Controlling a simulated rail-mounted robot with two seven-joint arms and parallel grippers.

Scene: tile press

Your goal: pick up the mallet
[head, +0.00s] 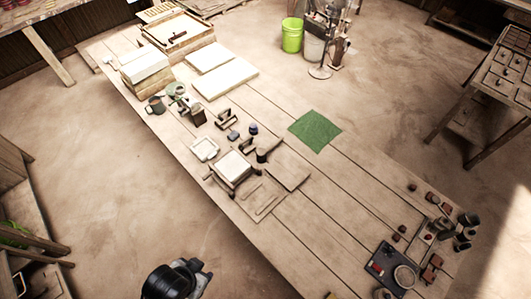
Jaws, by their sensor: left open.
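I cannot single out the mallet with certainty, as the tools are small and dark. A brown block-like piece with a dark end (266,150) lies near the table's middle, behind the framed white tile (233,167), and may be it. Another dark brown block (197,114) stands farther back beside the cups. My left gripper (203,272) is at the bottom of the view, left of the table's near edge, apart from all the tools. It is open, and I see nothing in it. My right gripper is out of view.
The long plank table (350,195) runs diagonally. A green cloth (315,131) lies right of the tools, white slabs (225,80) behind. A dark tray (388,268) and several small pots stand at the right end. Bare planks lie between the cloth and tray.

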